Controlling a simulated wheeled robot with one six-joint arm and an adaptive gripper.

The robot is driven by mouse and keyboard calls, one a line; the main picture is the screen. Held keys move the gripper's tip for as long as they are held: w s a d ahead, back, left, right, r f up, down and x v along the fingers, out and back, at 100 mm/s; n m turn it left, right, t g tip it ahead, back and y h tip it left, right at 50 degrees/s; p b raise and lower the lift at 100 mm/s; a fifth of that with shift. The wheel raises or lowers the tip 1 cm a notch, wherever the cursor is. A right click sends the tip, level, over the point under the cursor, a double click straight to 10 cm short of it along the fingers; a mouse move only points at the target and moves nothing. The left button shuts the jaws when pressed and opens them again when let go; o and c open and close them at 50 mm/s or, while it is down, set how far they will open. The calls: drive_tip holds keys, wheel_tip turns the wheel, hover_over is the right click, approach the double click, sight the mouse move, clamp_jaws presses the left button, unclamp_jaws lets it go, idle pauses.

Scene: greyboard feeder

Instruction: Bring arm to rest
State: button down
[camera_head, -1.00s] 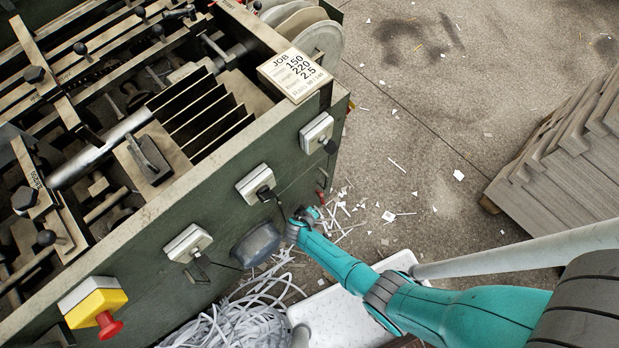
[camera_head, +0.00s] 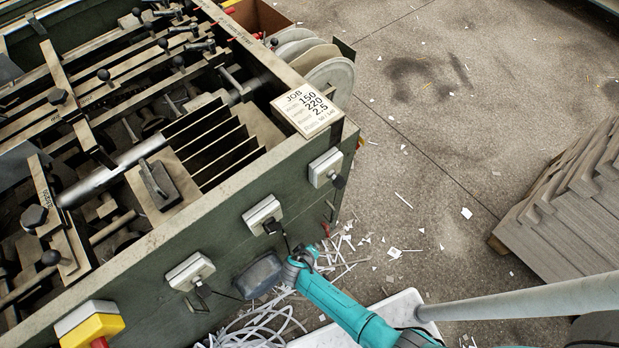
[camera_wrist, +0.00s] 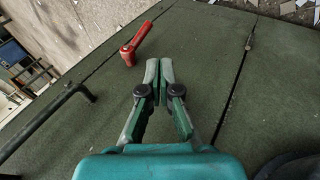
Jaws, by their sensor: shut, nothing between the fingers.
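My teal arm reaches from the bottom right of the head view toward the green side panel of the feeder machine (camera_head: 150,262). My gripper (camera_head: 313,250) is at the arm's far end, close to the panel and above the floor litter. In the wrist view my gripper (camera_wrist: 159,62) has its two green fingers together, with nothing between them. The fingers point along the green panel (camera_wrist: 200,50). A red lever handle (camera_wrist: 136,42) lies just beyond and left of the fingertips, apart from them.
Several switch boxes (camera_head: 262,214) line the panel. A yellow stop-button box (camera_head: 90,322) is at the lower left. A job card (camera_head: 307,112) sits on the machine's corner. Paper strips (camera_head: 262,330) and a white tray (camera_head: 395,304) lie below. Stacked greyboard (camera_head: 565,205) stands right, beyond open floor.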

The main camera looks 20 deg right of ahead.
drive_tip(key=s+d+r+m+t+y, duration=0.1)
drive_tip(key=s+d+r+t+y, duration=0.15)
drive_tip(key=s+r, duration=0.45)
drive_tip(key=s+d+r+t+y, duration=0.1)
drive_tip(key=s+d+r+y, duration=0.2)
drive_tip(key=s, duration=0.7)
drive_tip(key=s+r+m+t, duration=0.1)
drive_tip(key=s+r+t, duration=0.1)
drive_tip(key=r, duration=1)
drive_tip(key=s+r+m+t, duration=0.1)
drive_tip(key=s+r+t, duration=0.1)
drive_tip(key=r, duration=1)
drive_tip(key=s+r+m+t, duration=0.1)
drive_tip(key=s+r+t, duration=0.2)
drive_tip(key=r, duration=1)
drive_tip(key=shift+s, duration=0.25)
